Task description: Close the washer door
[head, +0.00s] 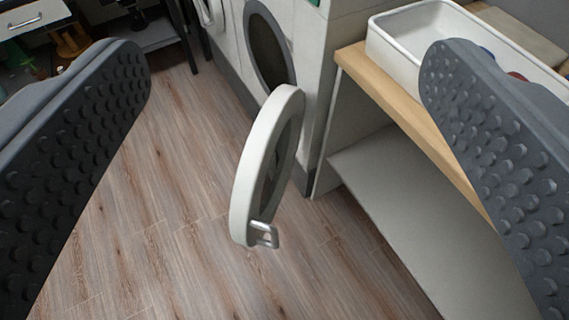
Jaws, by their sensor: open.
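The washer door (246,175) is a round white ring with a dark window, and it stands open, swung out from the machine. A small metal handle (264,235) sits at its lower edge. The washer (312,70) is white, and its round dark opening (268,55) shows behind the door. My gripper (283,65) is open, with one dark studded finger at each side of the view. The door shows between the fingers, farther off, and nothing is held. The far side of the door is hidden.
At the right, a wooden-topped shelf unit (400,115) stands beside the washer, with a white tray (400,47) on top. Its lower white shelf (400,205) juts toward me. The wood floor (150,215) left of the door is clear. Dark furniture legs stand at the back left.

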